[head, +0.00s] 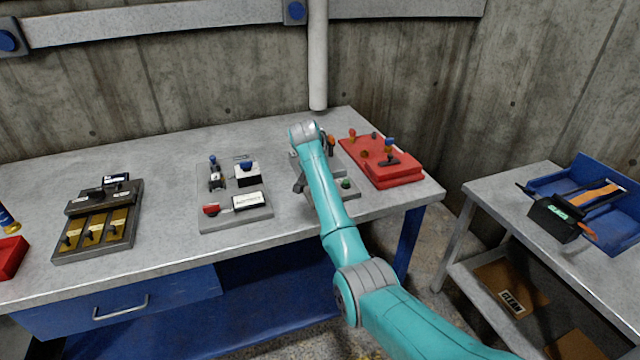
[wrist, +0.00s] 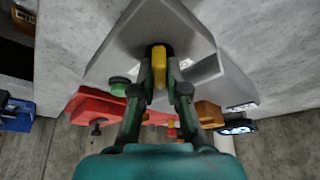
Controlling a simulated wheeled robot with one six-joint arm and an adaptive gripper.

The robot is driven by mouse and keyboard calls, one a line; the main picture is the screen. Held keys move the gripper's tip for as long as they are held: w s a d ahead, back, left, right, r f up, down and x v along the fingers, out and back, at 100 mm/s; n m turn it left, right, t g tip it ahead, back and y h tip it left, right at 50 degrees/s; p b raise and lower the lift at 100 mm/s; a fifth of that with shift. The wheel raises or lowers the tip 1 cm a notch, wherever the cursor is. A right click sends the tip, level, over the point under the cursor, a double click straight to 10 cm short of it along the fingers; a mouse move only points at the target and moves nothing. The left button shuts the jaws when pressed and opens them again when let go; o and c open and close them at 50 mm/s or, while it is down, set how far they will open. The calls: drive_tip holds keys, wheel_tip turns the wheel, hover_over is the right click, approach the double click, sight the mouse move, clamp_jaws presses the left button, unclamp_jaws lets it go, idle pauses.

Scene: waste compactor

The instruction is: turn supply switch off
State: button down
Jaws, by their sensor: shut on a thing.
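A yellow switch handle (wrist: 159,65) stands in a dark round opening on a grey control box (wrist: 125,50) in the wrist view. My gripper (wrist: 160,80) is shut on this handle, one finger on each side. No label on the handle can be read, so I cannot tell its marked position. In the head view the grey box (head: 346,164) shows beside my teal arm, which hides the handle and most of my gripper. A green button (wrist: 120,86) sits on the same box; it also shows in the head view (head: 346,183).
A red panel with small levers (head: 385,175) lies just right of the grey box. Other switch panels (head: 236,224) and a panel with yellow plates (head: 93,232) stand to the left. A white pipe (head: 318,60) rises behind. A side table holds a blue tray (head: 565,178).

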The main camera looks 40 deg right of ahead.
drive_tip(key=m+g, duration=0.1)
drive_tip(key=m, duration=0.3)
drive_tip(key=shift+w+m+g+h, duration=0.1)
drive_tip(key=shift+m+g+h, duration=0.2)
drive_tip(key=shift+g, duration=0.1)
drive_tip(key=m+g, duration=0.1)
drive_tip(key=m, duration=0.3)
drive_tip(key=shift+w+g, duration=0.1)
drive_tip(key=shift+g, duration=0.2)
drive_tip(key=c, duration=1.2)
unclamp_jaws()
drive_tip(key=v, duration=1.2)
drive_tip(key=shift+d, duration=0.1)
